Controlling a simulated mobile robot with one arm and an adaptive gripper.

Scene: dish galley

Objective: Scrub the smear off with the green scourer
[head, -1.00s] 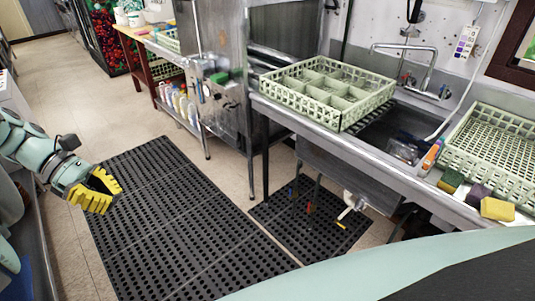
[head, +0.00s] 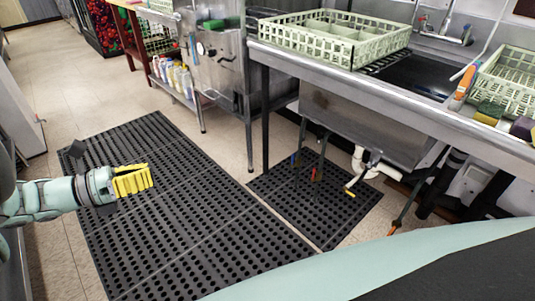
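The green scourer (head: 490,110) lies on the steel counter at the right, beside the rack, with a yellow layer showing below its green top. My gripper (head: 140,180), with yellow fingers, is at the left, over the black floor mat and far from the scourer. Its fingers overlap from this side, so I cannot tell if they are open or shut. No scourer shows in it. I cannot make out the smear in this view.
A dark purple pad (head: 522,127) lies next to the scourer. A pale green rack (head: 345,50) sits left of the sink basin (head: 415,75); another rack (head: 510,80) is at the right. The black floor mat (head: 190,235) is clear. Bottles (head: 180,78) stand on a low shelf.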

